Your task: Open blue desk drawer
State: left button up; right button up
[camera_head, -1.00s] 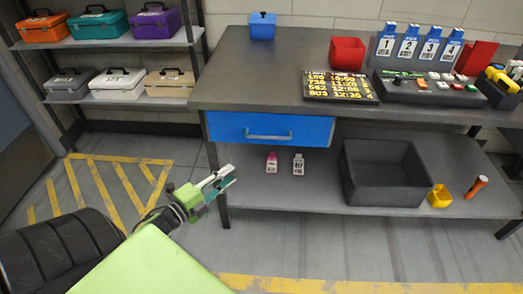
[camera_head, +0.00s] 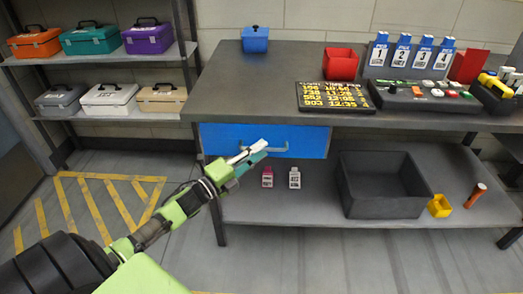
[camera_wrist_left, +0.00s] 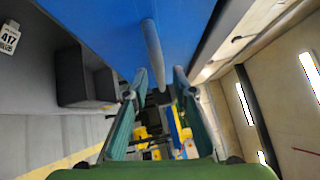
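The blue desk drawer (camera_head: 307,140) is shut under the grey desktop. Its bar handle (camera_head: 279,150) runs across its front. In the left wrist view, the blue drawer front (camera_wrist_left: 105,30) fills the top and the handle (camera_wrist_left: 153,52) points between the fingertips. The left gripper (camera_wrist_left: 161,77) is open there, with its fingers apart on either side of the handle. I cannot tell whether they touch it. My right gripper is not in view.
A lower shelf (camera_head: 290,208) under the drawer holds two small bottles (camera_head: 281,178) and a dark bin (camera_head: 385,205). The desktop (camera_head: 240,90) carries a blue box (camera_head: 255,40), a red bin (camera_head: 340,64) and a display board (camera_head: 333,96). Toolboxes stand on the left rack.

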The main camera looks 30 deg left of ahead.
pick_arm(q)
jog(key=shift+w+d+r, duration=0.1)
jog(key=shift+w+d, duration=0.05)
jog(key=shift+w, duration=0.55)
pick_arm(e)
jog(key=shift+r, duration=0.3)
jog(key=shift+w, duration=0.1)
pick_arm(q)
jog(key=shift+c, duration=0.4)
grip_shut()
